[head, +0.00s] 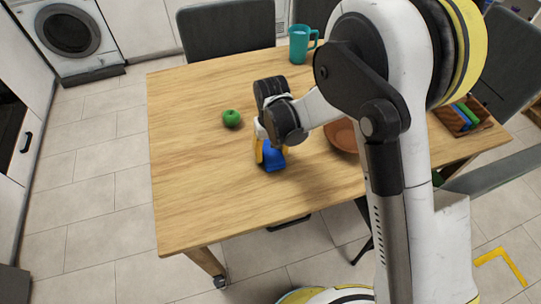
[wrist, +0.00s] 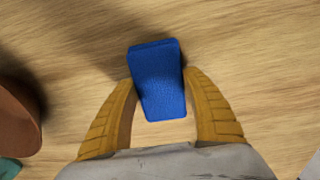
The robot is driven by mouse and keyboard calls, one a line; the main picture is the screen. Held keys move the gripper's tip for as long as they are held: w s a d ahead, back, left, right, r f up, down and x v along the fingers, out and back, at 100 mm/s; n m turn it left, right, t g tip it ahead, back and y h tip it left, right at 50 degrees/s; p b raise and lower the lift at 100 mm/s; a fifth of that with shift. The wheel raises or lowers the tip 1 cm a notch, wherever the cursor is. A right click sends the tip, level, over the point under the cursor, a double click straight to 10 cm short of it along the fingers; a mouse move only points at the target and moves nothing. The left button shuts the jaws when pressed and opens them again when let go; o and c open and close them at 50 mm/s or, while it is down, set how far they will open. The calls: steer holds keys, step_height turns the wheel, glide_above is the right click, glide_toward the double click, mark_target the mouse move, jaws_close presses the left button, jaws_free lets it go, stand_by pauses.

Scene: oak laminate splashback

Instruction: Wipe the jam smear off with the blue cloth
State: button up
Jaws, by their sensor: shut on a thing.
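The blue cloth (wrist: 158,85) is a folded, block-like pad between the two yellow fingers of my gripper (wrist: 158,85) in the wrist view. My gripper is shut on it, with one finger against each side. In the head view the blue cloth (head: 274,160) hangs below my gripper (head: 270,153), at or just above the wooden table top (head: 200,180). I cannot tell whether it touches the wood. No jam smear shows in either view; the cloth, my gripper or my arm may hide it.
A green apple (head: 231,118) lies left of my gripper. A brown bowl (head: 341,135) stands to the right, partly behind my arm. A teal mug (head: 301,45) is at the back edge. A wooden rack (head: 463,118) with coloured items is at the far right. The table's left front is clear.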

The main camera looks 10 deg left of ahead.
steer(key=shift+d+r+p, duration=0.15)
steer(key=shift+r+p, duration=0.05)
steer(key=shift+r, duration=0.4)
steer(key=shift+d+r+p, duration=0.15)
steer(key=shift+r+p, duration=0.05)
steer(key=shift+r, duration=0.4)
steer(key=shift+a+r+p, duration=0.1)
steer(key=shift+r+p, duration=1.15)
steer(key=shift+r, duration=0.95)
